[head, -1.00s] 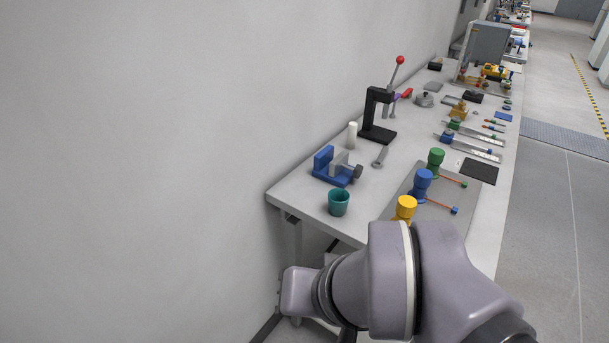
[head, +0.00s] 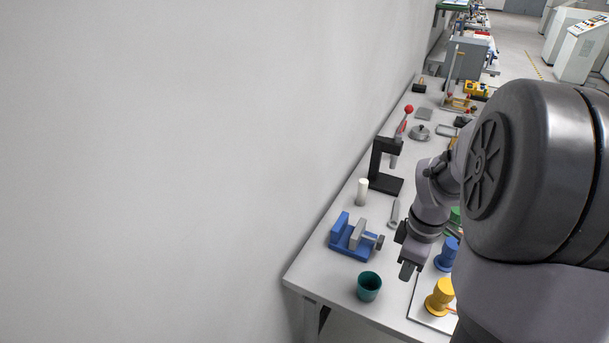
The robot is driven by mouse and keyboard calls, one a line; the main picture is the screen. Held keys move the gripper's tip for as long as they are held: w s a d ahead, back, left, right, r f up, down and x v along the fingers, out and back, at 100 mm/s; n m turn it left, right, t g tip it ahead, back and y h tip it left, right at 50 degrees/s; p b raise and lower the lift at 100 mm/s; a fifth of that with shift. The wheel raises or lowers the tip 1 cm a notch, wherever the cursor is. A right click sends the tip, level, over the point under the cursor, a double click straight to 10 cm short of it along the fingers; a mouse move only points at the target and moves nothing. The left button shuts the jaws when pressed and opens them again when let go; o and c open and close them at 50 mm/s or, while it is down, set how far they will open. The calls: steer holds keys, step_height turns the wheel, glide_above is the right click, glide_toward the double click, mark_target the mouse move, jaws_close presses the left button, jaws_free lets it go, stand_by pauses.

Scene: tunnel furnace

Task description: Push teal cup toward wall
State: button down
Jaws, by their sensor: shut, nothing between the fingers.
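The teal cup (head: 369,287) stands upright on the near end of the workbench (head: 318,285), close to its front edge. The wall (head: 200,150) runs along the left side of the bench, with a strip of bare bench between it and the cup. My gripper (head: 407,271) is shut and empty. It points down just to the right of the cup and a little beyond it, apart from it in the picture. Its exact height above the bench is hard to tell.
A blue vise (head: 349,238) sits just behind the cup. A white cylinder (head: 362,192) and a black press (head: 384,165) with a red knob stand farther back. A yellow cup-shaped piece (head: 440,297) and a blue one (head: 447,255) stand at right, partly behind my arm.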

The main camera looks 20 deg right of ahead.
steer(key=shift+n, duration=0.4)
steer(key=f+b, duration=0.1)
steer(key=f, duration=0.2)
steer(key=f+b, duration=0.2)
steer(key=f, duration=0.2)
steer(key=d+f+b, duration=0.1)
steer(key=f+b, duration=0.1)
steer(key=f, duration=0.2)
steer(key=shift+s+d+f, duration=0.1)
steer(key=shift+s, duration=0.25)
steer(key=w+a+b, duration=0.1)
steer(key=w+a, duration=0.1)
steer(key=shift+w+a+b, duration=0.1)
steer(key=shift+w+b, duration=0.2)
steer(key=shift+w, duration=0.05)
steer(key=shift+w+a+r, duration=0.2)
steer(key=shift+w, duration=0.05)
steer(key=shift+w+a, duration=0.15)
steer(key=w+a+p, duration=0.1)
steer(key=w+a, duration=0.1)
steer(key=w, duration=0.1)
steer(key=w+a+p, duration=0.1)
steer(key=w+a, duration=0.2)
steer(key=w+a+p, duration=0.1)
steer(key=w+a, duration=0.1)
steer(key=w, duration=0.1)
steer(key=shift+w+a+p, duration=0.1)
steer(key=shift+a+p, duration=0.2)
steer(key=shift+a, duration=0.1)
